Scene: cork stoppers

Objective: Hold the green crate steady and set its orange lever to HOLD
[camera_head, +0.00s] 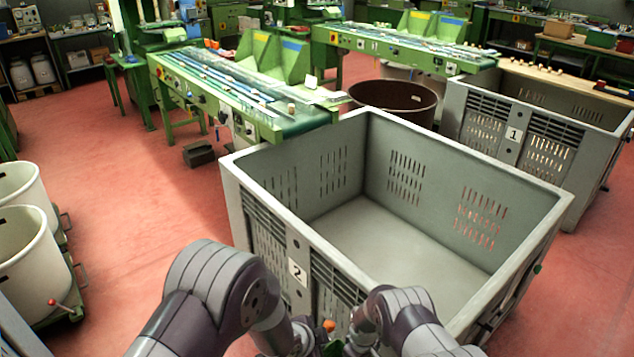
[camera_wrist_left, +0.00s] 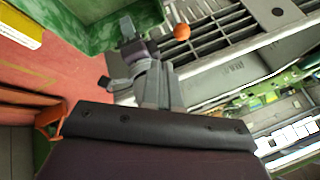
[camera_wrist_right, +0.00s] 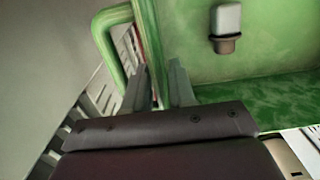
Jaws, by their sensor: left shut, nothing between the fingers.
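The green crate (camera_head: 333,348) is mostly hidden by my arms at the bottom of the head view. Its green wall (camera_wrist_right: 190,55) and looped handle (camera_wrist_right: 112,28) show in the right wrist view. The lever's orange knob (camera_head: 329,325) shows between my arms, and in the left wrist view (camera_wrist_left: 182,32) it lies just beyond my left gripper (camera_wrist_left: 162,72), apart from the fingertips. My left gripper is shut and empty. My right gripper (camera_wrist_right: 160,68) has a finger on each side of the green wall's edge, with little gap. The lever's marks cannot be read.
A large grey slatted bin marked 2 (camera_head: 245,185) stands close ahead, empty inside. Another grey bin marked 1 (camera_head: 482,138) is at the right. White tubs (camera_head: 30,265) stand at the left. Green conveyors (camera_head: 235,95) are behind. Red floor (camera_head: 130,180) is clear at the left.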

